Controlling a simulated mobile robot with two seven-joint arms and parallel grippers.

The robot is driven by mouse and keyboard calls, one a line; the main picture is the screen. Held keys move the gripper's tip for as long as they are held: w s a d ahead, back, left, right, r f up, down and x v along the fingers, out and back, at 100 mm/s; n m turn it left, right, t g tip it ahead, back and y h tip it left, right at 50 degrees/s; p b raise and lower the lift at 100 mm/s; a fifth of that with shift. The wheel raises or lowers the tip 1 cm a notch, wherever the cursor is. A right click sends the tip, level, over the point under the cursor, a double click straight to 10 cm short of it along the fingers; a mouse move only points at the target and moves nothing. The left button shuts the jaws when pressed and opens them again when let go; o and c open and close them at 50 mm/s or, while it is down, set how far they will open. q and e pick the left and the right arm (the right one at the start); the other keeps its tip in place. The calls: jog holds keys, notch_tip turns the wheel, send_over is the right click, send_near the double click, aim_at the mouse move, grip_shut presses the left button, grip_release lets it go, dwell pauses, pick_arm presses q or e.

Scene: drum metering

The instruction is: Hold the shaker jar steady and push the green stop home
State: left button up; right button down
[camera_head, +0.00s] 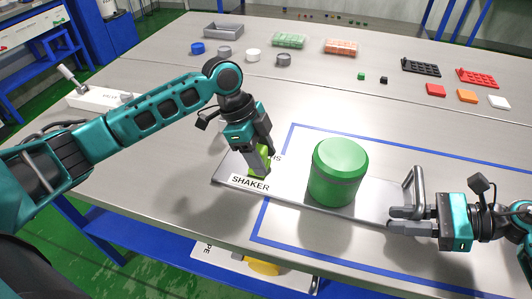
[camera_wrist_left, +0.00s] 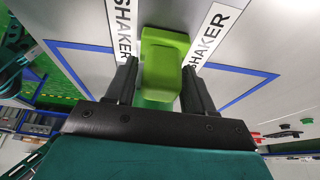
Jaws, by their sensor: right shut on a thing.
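The green jar (camera_head: 338,172) stands upright on a flat metal plate (camera_head: 228,171) marked SHAKER. The bright green stop (camera_head: 259,161) is at the plate's left end, partly hidden by my left gripper (camera_head: 258,166). In the left wrist view the stop (camera_wrist_left: 163,62) lies between the two fingers of my left gripper (camera_wrist_left: 160,82). These fingers are apart, with a gap on the left side; contact on the right is unclear. My right gripper (camera_head: 405,220) is shut on the lower part of the metal loop handle (camera_head: 417,180) to the right of the jar.
Blue tape (camera_head: 350,135) outlines an area on the metal table. A white device (camera_head: 100,98) stands at the left. Red, orange and white blocks (camera_head: 467,96) lie at the back right, near black and red racks. Trays and small cups are farther back.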

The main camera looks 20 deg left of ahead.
pick_arm(q)
grip_shut()
jog(key=d, duration=0.7)
jog(key=shift+w+d, duration=0.3)
pick_arm(e)
jog(key=shift+r, duration=0.1)
pick_arm(q)
jog(key=shift+o, duration=1.3)
grip_release()
jog(key=v, duration=1.2)
pick_arm(e)
jog(key=c, duration=0.9)
grip_release()
